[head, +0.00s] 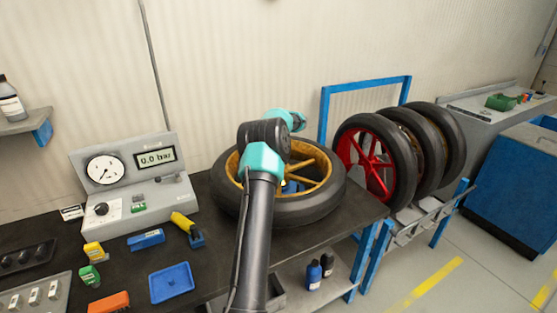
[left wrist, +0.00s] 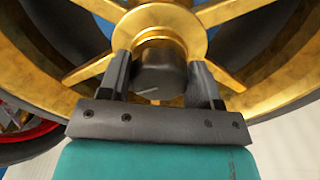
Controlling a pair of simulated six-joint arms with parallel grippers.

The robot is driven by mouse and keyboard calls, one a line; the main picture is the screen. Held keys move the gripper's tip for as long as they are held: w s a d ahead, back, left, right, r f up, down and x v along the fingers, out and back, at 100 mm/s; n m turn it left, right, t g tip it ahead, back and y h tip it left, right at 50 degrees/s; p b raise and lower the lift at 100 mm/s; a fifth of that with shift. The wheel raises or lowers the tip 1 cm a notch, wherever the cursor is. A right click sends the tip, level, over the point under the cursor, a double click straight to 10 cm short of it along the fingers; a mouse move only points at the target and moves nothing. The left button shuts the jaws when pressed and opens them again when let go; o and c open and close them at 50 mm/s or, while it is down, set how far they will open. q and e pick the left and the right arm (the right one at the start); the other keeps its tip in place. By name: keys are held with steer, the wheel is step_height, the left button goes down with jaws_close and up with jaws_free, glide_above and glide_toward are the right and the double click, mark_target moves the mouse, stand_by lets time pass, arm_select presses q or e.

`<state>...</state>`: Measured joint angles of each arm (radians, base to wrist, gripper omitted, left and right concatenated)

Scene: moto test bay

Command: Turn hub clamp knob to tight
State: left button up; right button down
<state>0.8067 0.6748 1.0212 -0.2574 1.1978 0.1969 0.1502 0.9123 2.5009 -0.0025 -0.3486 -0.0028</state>
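The black hub clamp knob (left wrist: 160,78) sits at the centre of the gold wheel hub in the left wrist view, with a small pale mark on its face. My left gripper (left wrist: 161,68) has one finger on each side of the knob, with no clear gap between them. In the head view the gold-spoked wheel (head: 316,207) lies on the dark bench. My left arm crosses in front of its hub, so the knob and the gripper are hidden there. My right gripper is in neither view.
A grey pressure gauge console (head: 160,205) reading 0.0 bar stands left of the wheel. A blue tray (head: 171,282), a yellow-handled tool (head: 184,223) and small boxes lie on the bench. A rack of tyres, the front one red-rimmed (head: 362,158), stands to the right.

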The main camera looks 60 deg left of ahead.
arm_select(q)
steer(key=c, duration=0.5)
steer(key=shift+m, duration=3)
steer(key=o, duration=0.9)
steer(key=shift+o, duration=0.2)
steer(key=shift+r, duration=0.1)
step_height(320, 180, up, 17)
